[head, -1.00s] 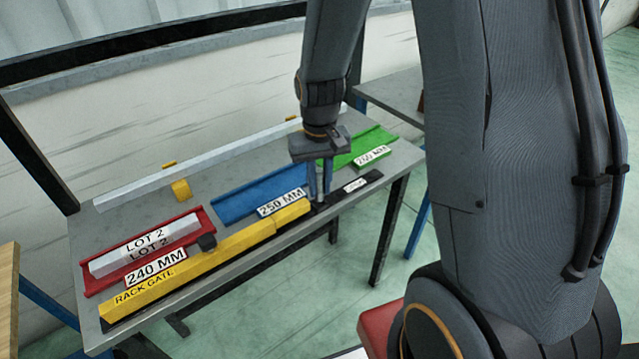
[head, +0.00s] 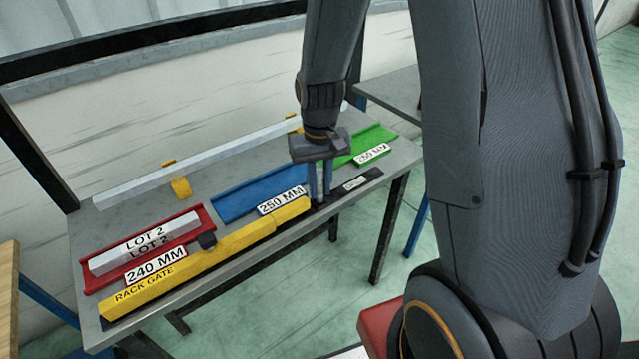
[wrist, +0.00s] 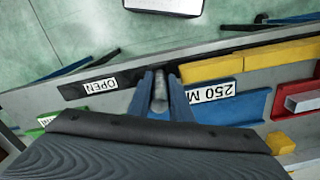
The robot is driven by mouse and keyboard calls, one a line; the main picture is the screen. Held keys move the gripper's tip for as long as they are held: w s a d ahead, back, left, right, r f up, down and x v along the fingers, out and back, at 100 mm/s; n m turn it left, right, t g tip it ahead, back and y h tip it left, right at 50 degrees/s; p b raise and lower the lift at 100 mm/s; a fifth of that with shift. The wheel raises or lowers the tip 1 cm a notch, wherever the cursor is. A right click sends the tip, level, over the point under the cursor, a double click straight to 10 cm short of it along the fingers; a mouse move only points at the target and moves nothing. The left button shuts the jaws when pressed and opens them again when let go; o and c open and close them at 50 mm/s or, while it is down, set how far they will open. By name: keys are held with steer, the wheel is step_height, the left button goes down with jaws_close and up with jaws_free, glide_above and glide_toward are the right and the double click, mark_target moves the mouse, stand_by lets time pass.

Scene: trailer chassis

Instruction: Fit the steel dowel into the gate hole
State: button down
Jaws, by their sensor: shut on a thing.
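My gripper (head: 320,187) points down at the right end of the yellow rack gate (head: 215,248). It is shut on the steel dowel, a round grey pin that shows between the fingers in the wrist view (wrist: 160,92). The dowel stands roughly upright, just beyond the gate's end, over or at the dark strip (wrist: 128,78) with the OPEN label. The gate hole is hidden by the fingers and dowel. I cannot tell whether the dowel's lower end is inside a hole.
Behind the gate lie a red tray (head: 96,284) holding a grey LOT 2 bar (head: 145,245), a blue tray (head: 235,203) marked 250 MM and a green tray (head: 372,140). A long pale rail (head: 200,160) runs along the back of the grey table (head: 400,160).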

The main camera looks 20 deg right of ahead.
mark_target(320, 172)
steer(key=shift+f+b, duration=0.3)
steer(key=shift+f, duration=0.3)
steer(key=c, duration=1.5)
jaws_free()
steer(key=shift+c, duration=0.2)
steer(key=shift+r, duration=0.15)
steer(key=shift+r+b, duration=0.95)
steer(key=shift+r, duration=2.85)
steer(key=s+f+t+b, duration=0.1)
steer(key=s+f+b, duration=0.3)
steer(key=s, duration=0.4)
steer(key=shift+s+f+n, duration=0.3)
steer(key=shift+s+f, duration=0.1)
